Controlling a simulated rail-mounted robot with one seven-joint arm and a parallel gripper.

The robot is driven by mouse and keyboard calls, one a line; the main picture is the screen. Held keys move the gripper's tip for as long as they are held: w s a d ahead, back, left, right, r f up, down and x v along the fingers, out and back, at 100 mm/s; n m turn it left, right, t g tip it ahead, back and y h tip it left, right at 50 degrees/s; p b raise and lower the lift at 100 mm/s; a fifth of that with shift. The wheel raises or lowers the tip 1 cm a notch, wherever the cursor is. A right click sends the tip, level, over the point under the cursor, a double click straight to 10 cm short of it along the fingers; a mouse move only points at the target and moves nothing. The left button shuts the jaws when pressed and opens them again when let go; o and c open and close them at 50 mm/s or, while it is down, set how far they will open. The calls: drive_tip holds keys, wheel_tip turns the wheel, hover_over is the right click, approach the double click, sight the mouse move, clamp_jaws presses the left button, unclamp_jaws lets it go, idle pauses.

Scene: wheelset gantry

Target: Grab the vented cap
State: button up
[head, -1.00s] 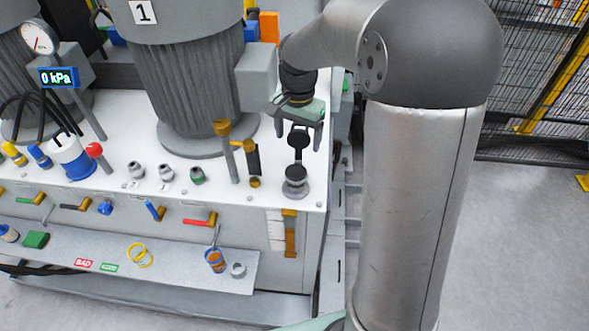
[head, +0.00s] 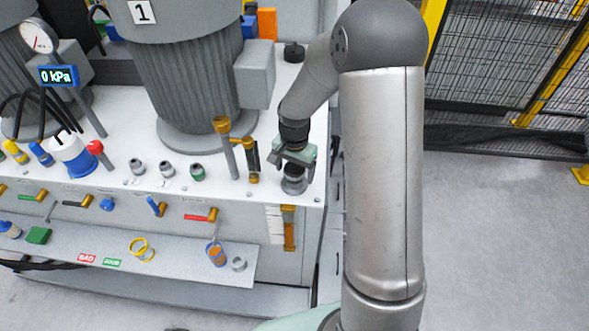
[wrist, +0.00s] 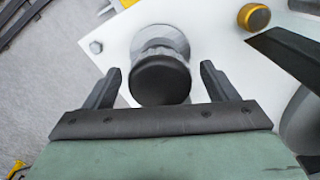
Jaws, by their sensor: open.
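A round black cap (wrist: 160,82) on a grey collar sits between the two fingers of my gripper (wrist: 158,68) in the wrist view, with a gap to each finger. Vents on it cannot be made out. In the head view my gripper (head: 293,168) is open, pointing down, low over the grey fitting (head: 294,182) at the right front corner of the white tabletop. My gripper hides most of the cap there.
A brass-topped post (head: 228,150) and a black-and-brass fitting (head: 253,160) stand close to the left of my gripper. A large grey ribbed motor (head: 185,85) stands behind them. Another black round cap (head: 294,52) is at the back. The floor at right is clear.

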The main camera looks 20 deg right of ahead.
drive_tip(key=c, duration=1.1)
drive_tip(key=shift+c, duration=0.2)
